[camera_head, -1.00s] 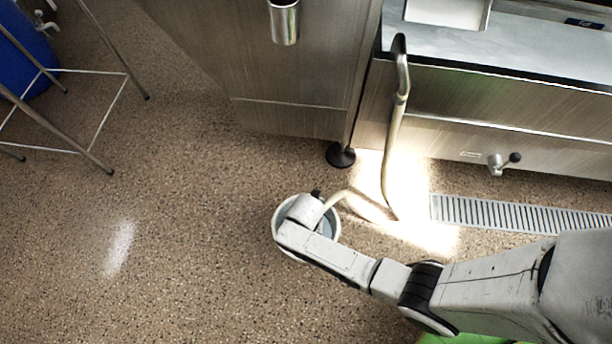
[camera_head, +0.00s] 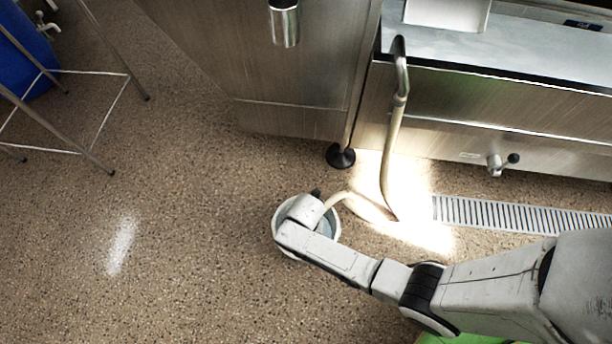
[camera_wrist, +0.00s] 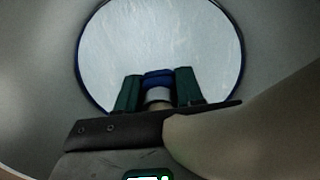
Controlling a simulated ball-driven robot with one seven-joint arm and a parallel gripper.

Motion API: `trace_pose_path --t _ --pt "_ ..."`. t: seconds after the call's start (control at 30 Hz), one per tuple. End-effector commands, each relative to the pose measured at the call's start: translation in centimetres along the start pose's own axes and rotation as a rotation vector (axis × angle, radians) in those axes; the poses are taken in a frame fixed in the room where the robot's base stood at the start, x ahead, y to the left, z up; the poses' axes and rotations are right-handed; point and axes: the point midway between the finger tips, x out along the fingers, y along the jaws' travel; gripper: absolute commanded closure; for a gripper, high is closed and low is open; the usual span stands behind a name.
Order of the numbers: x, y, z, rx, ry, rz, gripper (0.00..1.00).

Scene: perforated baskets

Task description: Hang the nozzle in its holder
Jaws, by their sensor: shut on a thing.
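In the wrist view my gripper (camera_wrist: 158,92) is shut on the nozzle (camera_wrist: 158,78), a blue-tipped piece with a pale band between my two dark green fingers. It points down into a round bucket that holds water or a pale bottom; the bucket (camera_head: 279,236) also shows in the head view around the end of my arm. A cream hose (camera_head: 392,160) runs from a curved metal pipe on the counter down to the floor and over into the bucket. The holder is probably the metal cylinder (camera_head: 285,24) on the steel cabinet side at the top.
A steel cabinet (camera_head: 290,85) with a black foot (camera_head: 340,156) stands behind the bucket. A floor drain grate (camera_head: 520,214) and a valve (camera_head: 499,164) are to the right. A metal stand (camera_head: 100,140) is at left. The floor between is clear.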

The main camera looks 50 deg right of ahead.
Motion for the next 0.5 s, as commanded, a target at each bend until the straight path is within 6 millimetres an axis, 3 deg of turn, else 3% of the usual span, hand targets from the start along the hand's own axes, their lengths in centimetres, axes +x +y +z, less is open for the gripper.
trace_pose_path --t 0.3,0.5 --pt "-6.2 0.1 0.0 0.0 -0.001 0.002 1.0" --pt "-8.6 0.0 0.0 0.0 -0.001 0.001 1.0"
